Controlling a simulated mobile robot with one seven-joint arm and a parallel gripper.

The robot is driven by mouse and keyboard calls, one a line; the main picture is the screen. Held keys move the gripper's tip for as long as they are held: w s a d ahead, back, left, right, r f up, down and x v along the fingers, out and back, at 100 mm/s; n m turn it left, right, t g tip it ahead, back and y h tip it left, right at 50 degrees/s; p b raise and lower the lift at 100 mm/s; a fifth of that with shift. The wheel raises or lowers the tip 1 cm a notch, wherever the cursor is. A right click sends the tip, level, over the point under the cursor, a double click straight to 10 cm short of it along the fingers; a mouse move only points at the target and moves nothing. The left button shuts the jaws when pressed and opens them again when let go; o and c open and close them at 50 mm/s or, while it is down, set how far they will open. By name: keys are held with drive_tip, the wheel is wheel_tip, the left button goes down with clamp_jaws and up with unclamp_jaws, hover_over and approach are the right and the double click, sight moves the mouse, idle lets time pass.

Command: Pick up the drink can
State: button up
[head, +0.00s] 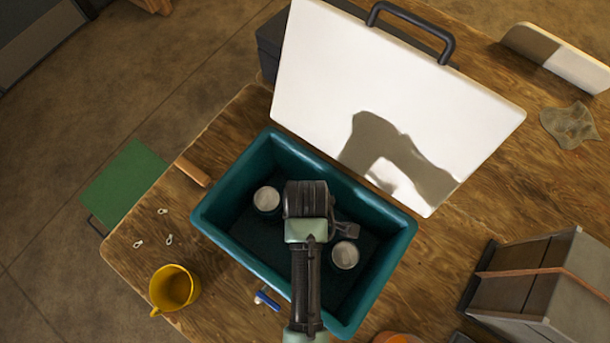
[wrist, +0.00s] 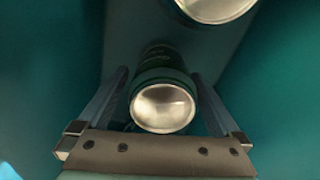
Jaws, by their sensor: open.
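Two drink cans with silver tops stand in the teal cooler box (head: 225,243) in the head view, a left can (head: 266,199) and a right can (head: 345,255). My gripper (wrist: 160,72) points down into the box, its jaws open. In the wrist view a green can (wrist: 163,106) is between the two fingers, with a gap on each side at its top. Another can (wrist: 211,7) shows at the top edge, outside the fingers. My wrist hides part of the box in the head view, and I cannot tell which can is between the fingers.
The box's white lid (head: 395,100) stands open behind it. Teal walls surround my gripper closely. A yellow mug (head: 174,287), pull tabs and a blue item (head: 267,299) lie at the left and front. A strapped crate (head: 540,290) is at the right.

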drive_tip(key=shift+a+f, duration=0.15)
drive_tip(key=shift+f, duration=1.6)
drive_tip(key=shift+c, duration=0.3)
clamp_jaws()
